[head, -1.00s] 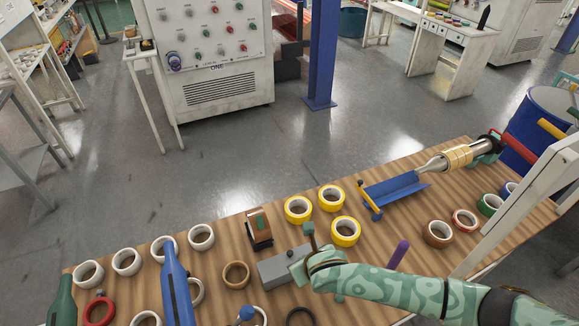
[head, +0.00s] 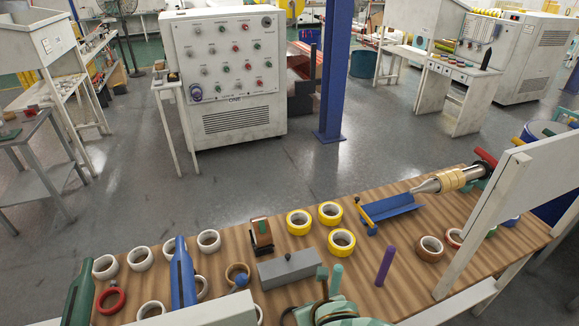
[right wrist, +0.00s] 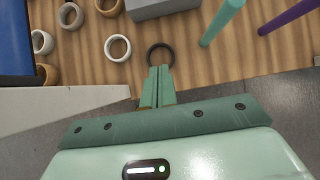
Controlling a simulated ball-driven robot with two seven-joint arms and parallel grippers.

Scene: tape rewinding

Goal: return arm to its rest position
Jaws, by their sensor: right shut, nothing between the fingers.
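My right gripper (right wrist: 159,72) is shut with its green fingers pressed together and nothing between them. In the right wrist view it points over the near edge of the wooden table, with its tips by a dark ring (right wrist: 161,54). In the head view, parts of my green right arm (head: 345,312) show at the bottom edge, below a grey block (head: 290,268). The arm's other links are cut off by the picture. My left gripper is not in view.
White, yellow and brown tape rolls (head: 341,241) lie on the wooden table (head: 225,252). A teal rod (head: 336,279) and a purple rod (head: 385,266) stand near the arm. A metal spindle with gold tape (head: 452,180) is at right, behind a white frame (head: 500,215).

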